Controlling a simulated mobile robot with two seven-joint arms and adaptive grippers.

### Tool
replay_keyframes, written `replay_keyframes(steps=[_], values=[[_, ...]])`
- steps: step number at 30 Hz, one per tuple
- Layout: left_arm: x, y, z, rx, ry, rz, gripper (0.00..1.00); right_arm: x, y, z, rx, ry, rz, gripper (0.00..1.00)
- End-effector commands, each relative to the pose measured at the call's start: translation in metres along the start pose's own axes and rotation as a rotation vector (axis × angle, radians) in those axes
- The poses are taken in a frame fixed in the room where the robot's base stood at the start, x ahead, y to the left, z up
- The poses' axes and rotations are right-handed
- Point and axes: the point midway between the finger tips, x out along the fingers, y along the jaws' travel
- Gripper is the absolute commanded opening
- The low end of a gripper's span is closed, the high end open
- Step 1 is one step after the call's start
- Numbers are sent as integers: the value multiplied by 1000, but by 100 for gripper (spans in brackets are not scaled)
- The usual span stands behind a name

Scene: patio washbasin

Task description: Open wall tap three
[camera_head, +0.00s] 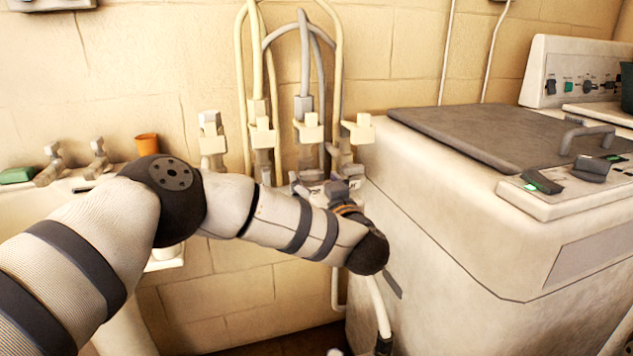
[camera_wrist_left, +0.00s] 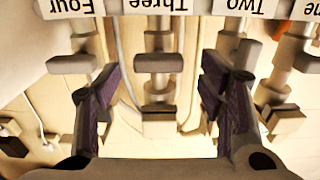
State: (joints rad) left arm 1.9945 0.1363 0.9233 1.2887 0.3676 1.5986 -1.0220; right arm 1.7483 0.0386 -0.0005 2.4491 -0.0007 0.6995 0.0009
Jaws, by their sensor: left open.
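Wall tap three (camera_head: 310,128) is the third from the left in a row of cream taps on the wall, with a grey hose rising from it. In the left wrist view, which is upside down, tap three (camera_wrist_left: 159,124) stands under the label "Three" (camera_wrist_left: 158,5). My left gripper (camera_head: 325,186) is just below the tap's head, partly hidden by my own forearm and wrist. In the wrist view my left gripper (camera_wrist_left: 160,82) is open, with one dark finger on each side of tap three and visible gaps. Contact cannot be seen. My right gripper is not in view.
Taps one (camera_head: 212,140), two (camera_head: 262,135) and four (camera_head: 357,130) flank tap three closely. A washing machine (camera_head: 440,215) stands close on the right. A basin (camera_head: 20,215) with small taps and an orange cup (camera_head: 147,144) is at left.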

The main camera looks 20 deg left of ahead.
Motion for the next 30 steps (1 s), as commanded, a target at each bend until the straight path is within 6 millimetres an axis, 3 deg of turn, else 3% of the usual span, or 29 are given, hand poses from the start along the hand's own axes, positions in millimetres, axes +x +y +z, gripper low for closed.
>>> replay_keyframes(steps=[4,12,18,30], values=[[14,0,1,1,-1,1,63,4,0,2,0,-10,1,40],[15,1,-1,-1,2,2,61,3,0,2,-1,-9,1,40],[15,1,-1,-1,1,2,16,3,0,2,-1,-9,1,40],[15,0,-2,-56,2,2,15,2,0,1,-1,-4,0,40]])
